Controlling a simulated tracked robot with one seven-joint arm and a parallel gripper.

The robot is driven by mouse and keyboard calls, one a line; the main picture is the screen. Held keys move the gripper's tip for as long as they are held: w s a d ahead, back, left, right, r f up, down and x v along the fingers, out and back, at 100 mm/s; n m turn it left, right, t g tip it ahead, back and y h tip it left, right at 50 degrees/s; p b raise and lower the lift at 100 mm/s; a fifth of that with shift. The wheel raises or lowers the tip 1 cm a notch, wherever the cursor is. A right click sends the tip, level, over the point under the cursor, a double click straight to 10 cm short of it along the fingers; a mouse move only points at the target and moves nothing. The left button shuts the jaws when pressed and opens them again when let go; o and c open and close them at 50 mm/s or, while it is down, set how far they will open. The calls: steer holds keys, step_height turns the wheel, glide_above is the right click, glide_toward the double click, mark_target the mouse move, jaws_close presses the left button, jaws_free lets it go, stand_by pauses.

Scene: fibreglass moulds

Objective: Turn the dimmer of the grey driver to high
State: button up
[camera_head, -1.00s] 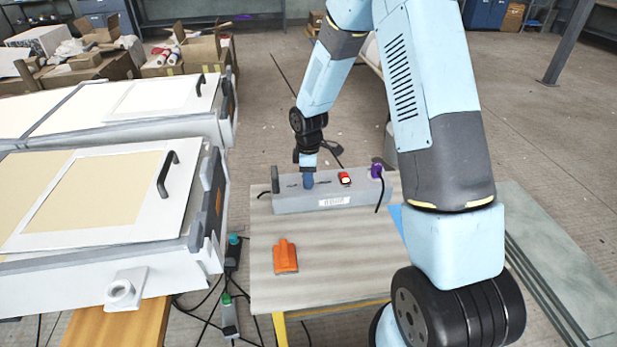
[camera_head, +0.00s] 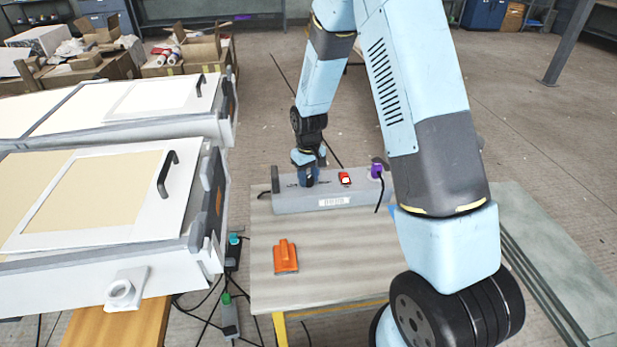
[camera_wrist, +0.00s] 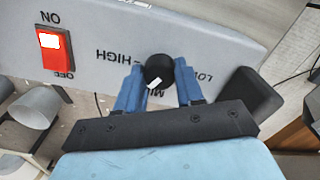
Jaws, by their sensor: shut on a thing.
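The grey driver (camera_head: 345,190) is a long box on the table, with a barcode label on its front. In the wrist view its top face (camera_wrist: 105,75) carries HIGH, LOW and a partly hidden MID mark, seen upside down. The dimmer is a round black knob (camera_wrist: 158,68) between these marks. Its white pointer is towards the partly covered MID lettering. My gripper (camera_wrist: 159,80) is shut on the knob, one blue finger on each side. In the head view my gripper (camera_head: 308,178) is over the driver's left half and hides the knob.
A red ON/OFF switch (camera_wrist: 53,52) sits beside the dimmer. A purple plug (camera_head: 377,169) with a black cable is at the driver's right end. An orange tool (camera_head: 285,257) lies on the table (camera_head: 345,255). White moulds (camera_head: 100,220) stand left.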

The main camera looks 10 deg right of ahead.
mark_target(309, 178)
steer(key=m, duration=0.6)
steer(key=shift+m, duration=0.3)
steer(key=m, duration=0.5)
steer(key=shift+m, duration=0.3)
steer(key=o, duration=1)
steer(key=shift+o, duration=0.2)
step_height(309, 178, up, 14)
steer(key=shift+f, duration=0.2)
